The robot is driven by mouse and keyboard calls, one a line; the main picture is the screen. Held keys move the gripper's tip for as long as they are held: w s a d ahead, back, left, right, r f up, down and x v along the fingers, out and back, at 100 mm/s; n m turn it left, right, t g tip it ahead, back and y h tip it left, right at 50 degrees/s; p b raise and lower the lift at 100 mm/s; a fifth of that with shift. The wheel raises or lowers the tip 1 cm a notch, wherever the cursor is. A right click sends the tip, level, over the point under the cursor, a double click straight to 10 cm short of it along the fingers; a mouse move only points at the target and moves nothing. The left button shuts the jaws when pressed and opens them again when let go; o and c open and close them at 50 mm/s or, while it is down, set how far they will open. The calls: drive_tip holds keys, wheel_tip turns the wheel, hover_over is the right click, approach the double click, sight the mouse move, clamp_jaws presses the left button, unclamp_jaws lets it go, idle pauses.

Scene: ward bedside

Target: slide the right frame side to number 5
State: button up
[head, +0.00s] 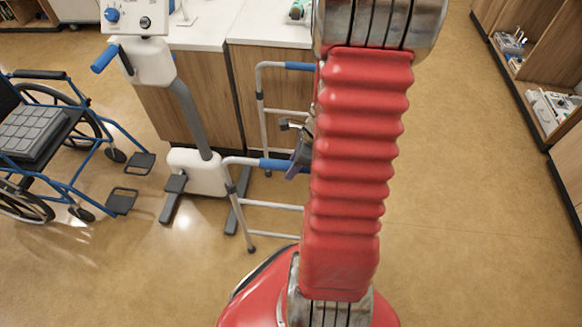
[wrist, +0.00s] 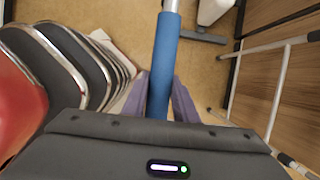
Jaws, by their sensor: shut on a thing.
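A walking frame with pale metal tubes stands on the floor left of my arm in the head view. Its nearer side has a blue grip (head: 275,163); its farther side has another blue grip (head: 300,66). My gripper (head: 302,158) is at the right end of the nearer grip, partly hidden behind my red arm. In the wrist view the blue grip (wrist: 164,60) runs between the two purple fingers of my gripper (wrist: 160,82), which are shut on it. No number marks can be made out, and my arm hides the frame's right part.
A white-topped wooden cabinet (head: 160,95) stands behind the frame. A grey-and-white stand (head: 187,115) with a control box is close to its left. A wheelchair (head: 45,150) is farther left. Open wooden shelves (head: 540,75) line the right. The floor (head: 470,200) right of my arm is clear.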

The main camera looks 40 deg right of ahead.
drive_tip(key=shift+c, duration=1.4)
drive_tip(key=shift+r, duration=3.75)
drive_tip(key=o, duration=1.2)
drive_tip(key=shift+r, duration=0.1)
